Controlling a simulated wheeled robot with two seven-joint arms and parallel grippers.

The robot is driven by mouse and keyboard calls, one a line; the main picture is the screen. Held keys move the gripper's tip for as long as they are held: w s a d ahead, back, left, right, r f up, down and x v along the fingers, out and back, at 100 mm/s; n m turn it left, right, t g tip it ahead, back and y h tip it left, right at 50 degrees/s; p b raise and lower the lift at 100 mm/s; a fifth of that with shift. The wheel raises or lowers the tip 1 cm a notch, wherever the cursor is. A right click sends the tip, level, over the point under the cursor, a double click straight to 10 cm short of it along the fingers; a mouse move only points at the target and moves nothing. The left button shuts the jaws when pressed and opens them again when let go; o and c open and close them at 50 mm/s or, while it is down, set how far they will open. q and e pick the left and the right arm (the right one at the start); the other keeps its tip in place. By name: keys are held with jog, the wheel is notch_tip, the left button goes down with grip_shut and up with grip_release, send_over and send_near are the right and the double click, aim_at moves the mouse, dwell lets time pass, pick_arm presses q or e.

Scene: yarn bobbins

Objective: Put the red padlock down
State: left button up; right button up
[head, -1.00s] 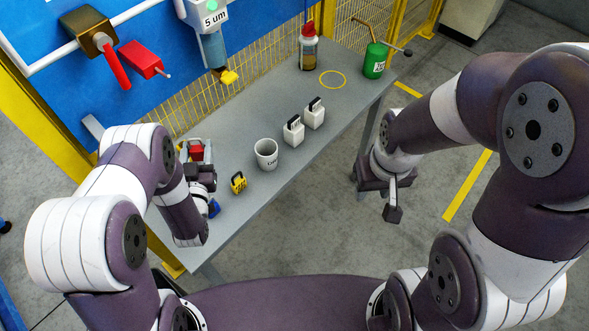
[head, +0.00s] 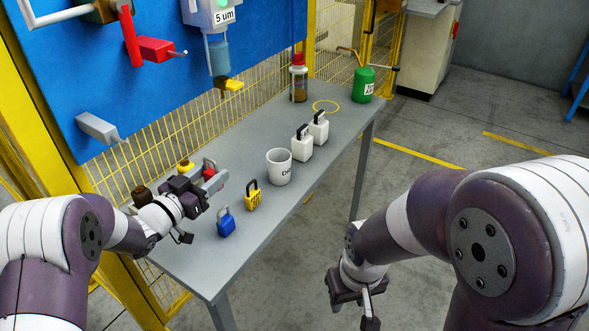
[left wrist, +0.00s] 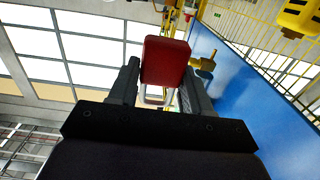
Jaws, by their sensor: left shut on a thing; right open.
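The red padlock (left wrist: 166,60) is between the two fingers of my left gripper (left wrist: 158,90) in the left wrist view, its metal shackle toward the palm. In the head view the red padlock (head: 209,168) shows at the fingertips of my left gripper (head: 216,184), over the far-left part of the grey table (head: 245,130). The gripper is shut on it. I cannot tell from the head view whether the padlock touches the table. My right gripper (head: 357,300) is open and empty, off the table's front side, above the floor.
A blue padlock (head: 226,222) and a yellow padlock (head: 253,196) stand near my left gripper. A white cup (head: 279,167), two white containers (head: 302,143), a bottle (head: 298,82) and a green oil can (head: 363,85) stand further along. A yellow ring (head: 326,106) marks the tabletop.

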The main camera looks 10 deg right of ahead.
pick_arm(q)
jog(key=shift+s+d+r, duration=0.2)
jog(key=shift+s+r, duration=0.05)
jog(key=shift+r, duration=0.1)
jog(key=s+a+f, duration=0.2)
jog(key=s, duration=0.1)
jog(key=s+a+f, duration=0.2)
jog(key=s, duration=0.1)
jog(key=s+a+f, duration=0.2)
jog(key=s+f, duration=0.1)
jog(key=shift+s+a, duration=0.1)
jog(key=shift+s, duration=0.2)
notch_tip(320, 180, down, 4)
jog(key=shift+s+r+b, duration=0.1)
jog(key=shift+s+b, duration=0.05)
jog(key=shift+b, duration=0.55)
jog(key=shift+f, duration=0.2)
jog(key=shift+f, duration=0.1)
jog(key=o, duration=1.1)
